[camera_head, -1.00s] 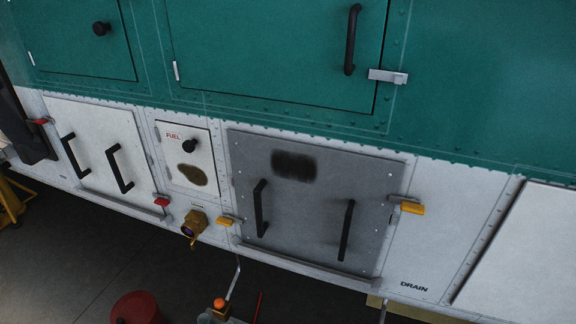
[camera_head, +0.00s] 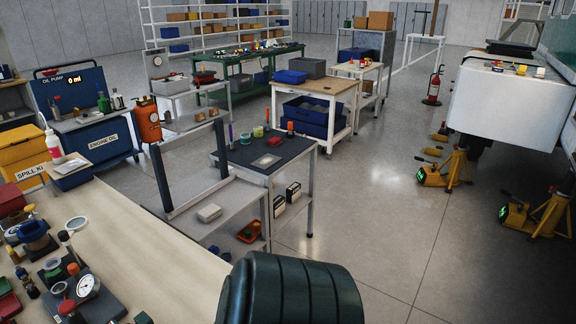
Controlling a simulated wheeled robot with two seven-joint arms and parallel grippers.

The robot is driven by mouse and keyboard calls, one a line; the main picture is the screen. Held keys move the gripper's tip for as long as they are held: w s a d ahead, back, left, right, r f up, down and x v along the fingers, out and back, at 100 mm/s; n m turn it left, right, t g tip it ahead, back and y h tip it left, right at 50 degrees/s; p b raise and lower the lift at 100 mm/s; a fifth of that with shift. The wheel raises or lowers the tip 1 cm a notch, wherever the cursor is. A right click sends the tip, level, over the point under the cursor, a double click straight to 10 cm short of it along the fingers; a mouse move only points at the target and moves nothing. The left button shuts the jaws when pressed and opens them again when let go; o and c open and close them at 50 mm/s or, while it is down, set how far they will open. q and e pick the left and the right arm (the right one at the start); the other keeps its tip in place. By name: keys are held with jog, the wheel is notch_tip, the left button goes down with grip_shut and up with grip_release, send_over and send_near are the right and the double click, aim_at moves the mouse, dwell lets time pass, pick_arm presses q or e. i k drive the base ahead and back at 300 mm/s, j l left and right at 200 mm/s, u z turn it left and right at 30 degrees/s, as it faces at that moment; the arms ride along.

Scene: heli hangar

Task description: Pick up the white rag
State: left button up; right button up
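No white rag can be made out for certain. Neither of my grippers is in view.
A long pale workbench (camera_head: 150,258) with tools and gauges fills the lower left. A dark green ribbed rounded object (camera_head: 290,292) blocks the bottom centre. Yellow jacks (camera_head: 455,172) stand under a white body at right. Floor (camera_head: 385,215) is clear right of the cart.

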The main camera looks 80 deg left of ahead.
aim_at(211, 212)
jog(key=u, duration=3.5)
jog(key=i+l+u, duration=0.1)
jog(key=u, duration=0.35)
jog(key=l+u, duration=0.85)
jog(key=l, duration=1.3)
